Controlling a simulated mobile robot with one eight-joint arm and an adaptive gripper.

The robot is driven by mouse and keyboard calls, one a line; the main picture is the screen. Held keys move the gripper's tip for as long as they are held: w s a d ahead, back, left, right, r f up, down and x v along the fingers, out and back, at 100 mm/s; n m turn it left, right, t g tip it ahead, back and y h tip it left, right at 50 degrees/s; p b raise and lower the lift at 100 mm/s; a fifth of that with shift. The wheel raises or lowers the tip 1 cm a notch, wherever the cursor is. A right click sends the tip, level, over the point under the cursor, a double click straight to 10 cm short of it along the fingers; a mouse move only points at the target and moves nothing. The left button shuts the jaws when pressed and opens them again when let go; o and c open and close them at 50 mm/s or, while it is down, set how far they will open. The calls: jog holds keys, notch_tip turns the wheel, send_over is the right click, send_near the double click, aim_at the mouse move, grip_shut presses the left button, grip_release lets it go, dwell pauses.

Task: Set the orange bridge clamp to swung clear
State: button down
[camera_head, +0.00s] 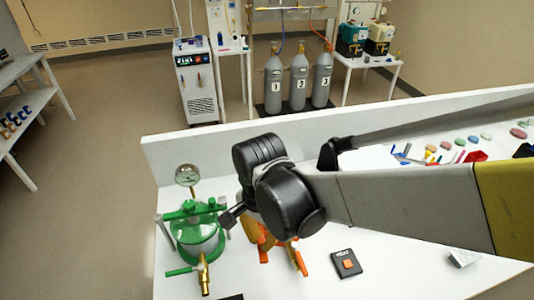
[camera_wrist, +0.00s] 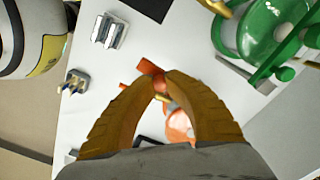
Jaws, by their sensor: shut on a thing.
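The orange bridge clamp (camera_head: 298,262) is on the white bench, mostly hidden behind my arm in the head view. In the wrist view an orange-red bar of it (camera_wrist: 148,68) sits at my fingertips, and a rounded orange part (camera_wrist: 181,127) shows between the fingers. My gripper (camera_wrist: 163,82) has its mustard-coloured fingers closed on that bar. Whether the clamp's bridge is over or off its seat cannot be told.
A green vessel with a gauge and brass valve (camera_head: 197,232) stands left of the clamp. A black box with an orange button (camera_head: 346,263) lies right of it. Small coloured parts lie at the back right. A low white wall (camera_head: 200,150) edges the bench.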

jog(key=c, duration=1.3)
grip_release()
jog(key=shift+r, duration=0.1)
notch_tip(320, 180, up, 12)
jog(key=d+f+n+t+b, duration=0.3)
jog(key=d+f+b, duration=0.2)
jog(key=d, duration=0.5)
jog(key=s+d+f+n+t+b, duration=0.1)
jog(key=d+f+n+t+b, duration=0.2)
jog(key=d+f, duration=0.4)
jog(key=d+t+b, duration=0.1)
jog(key=d+b, duration=0.1)
jog(key=d, duration=0.2)
jog(key=shift+f+n, duration=0.3)
jog(key=shift+n, duration=0.1)
